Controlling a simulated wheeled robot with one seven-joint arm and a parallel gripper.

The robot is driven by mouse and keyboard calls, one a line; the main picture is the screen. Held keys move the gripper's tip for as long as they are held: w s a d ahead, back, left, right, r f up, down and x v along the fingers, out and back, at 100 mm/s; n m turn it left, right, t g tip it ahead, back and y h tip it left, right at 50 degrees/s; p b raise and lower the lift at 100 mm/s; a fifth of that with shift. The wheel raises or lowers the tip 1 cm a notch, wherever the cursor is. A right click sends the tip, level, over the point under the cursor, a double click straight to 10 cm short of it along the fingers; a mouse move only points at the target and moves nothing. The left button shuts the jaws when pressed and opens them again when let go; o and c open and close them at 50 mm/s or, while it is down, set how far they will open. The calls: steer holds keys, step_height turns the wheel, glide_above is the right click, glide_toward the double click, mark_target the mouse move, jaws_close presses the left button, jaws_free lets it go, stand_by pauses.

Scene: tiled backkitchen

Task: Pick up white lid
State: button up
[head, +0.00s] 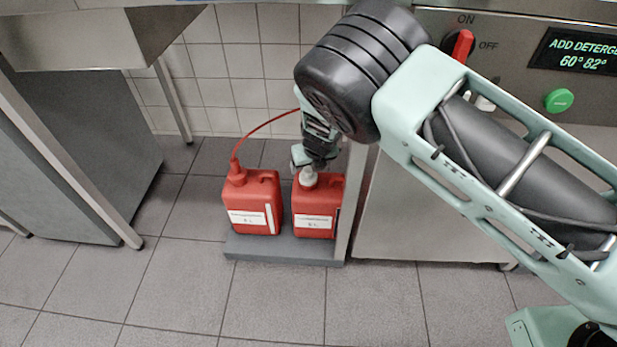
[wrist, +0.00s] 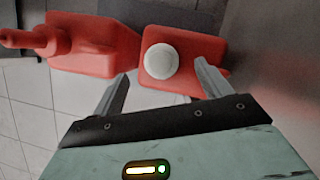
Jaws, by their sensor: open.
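The white lid (head: 308,176) sits on top of the right red canister (head: 316,214). In the wrist view the lid (wrist: 161,61) is a round white disc on the red canister (wrist: 212,49). My gripper (wrist: 160,76) is open, with one finger on each side of the lid's line and the lid slightly beyond the fingertips. I cannot tell whether a finger touches the canister. In the head view my gripper (head: 314,158) is just above the lid, partly covering the canister's top.
A left red canister (head: 252,204) with a red cap and hose (head: 268,124) stands beside it. Both stand on a low grey platform (head: 280,249). A metal panel is close on the right, under the dishwasher controls (head: 520,55). The tiled floor (head: 180,280) in front is clear.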

mark_target(308, 170)
steer(key=b+x, duration=0.1)
steer(key=x, duration=0.4)
steer(key=shift+f+b, duration=0.2)
steer(key=shift+b, duration=0.1)
steer(key=c, duration=1.1)
